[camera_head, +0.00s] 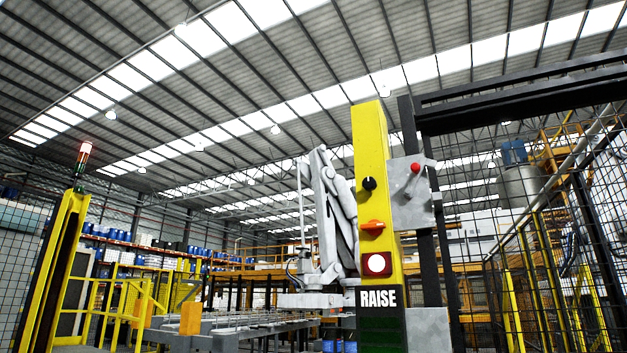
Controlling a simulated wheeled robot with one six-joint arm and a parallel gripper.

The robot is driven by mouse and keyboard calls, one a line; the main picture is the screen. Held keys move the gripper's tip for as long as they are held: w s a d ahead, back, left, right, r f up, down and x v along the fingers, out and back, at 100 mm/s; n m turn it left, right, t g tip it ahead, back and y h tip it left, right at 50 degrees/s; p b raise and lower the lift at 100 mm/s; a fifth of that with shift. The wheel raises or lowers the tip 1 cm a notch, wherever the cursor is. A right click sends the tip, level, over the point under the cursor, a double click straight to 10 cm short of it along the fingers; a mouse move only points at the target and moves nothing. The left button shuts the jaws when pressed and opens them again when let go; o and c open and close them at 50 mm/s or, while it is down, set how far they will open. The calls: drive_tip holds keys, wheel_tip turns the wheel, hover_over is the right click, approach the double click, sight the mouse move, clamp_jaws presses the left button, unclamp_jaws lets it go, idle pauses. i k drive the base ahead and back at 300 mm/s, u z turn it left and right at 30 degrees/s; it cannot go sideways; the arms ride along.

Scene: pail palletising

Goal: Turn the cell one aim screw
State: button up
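A yellow post (373,140) stands upright just right of the middle. On its face, top to bottom, are a black knob (369,184), an orange handle-like knob (372,227) and a round pale lamp or button in a red frame (376,263). A label reading RAISE (379,299) is below them. I cannot tell which of these, if any, is the cell one aim screw. A grey box (411,212) with a red ball knob (415,167) is fixed at the post's right side. My gripper is not in view.
A grey industrial arm (330,215) stands behind the post. A second yellow post (60,265) with a lit red beacon (85,148) is at the left. Black mesh fencing (550,270) closes off the right. A roller conveyor (240,333) and yellow railings (120,300) lie lower left.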

sight(370, 183)
drive_tip(key=u, duration=0.7)
drive_tip(key=i, duration=0.45)
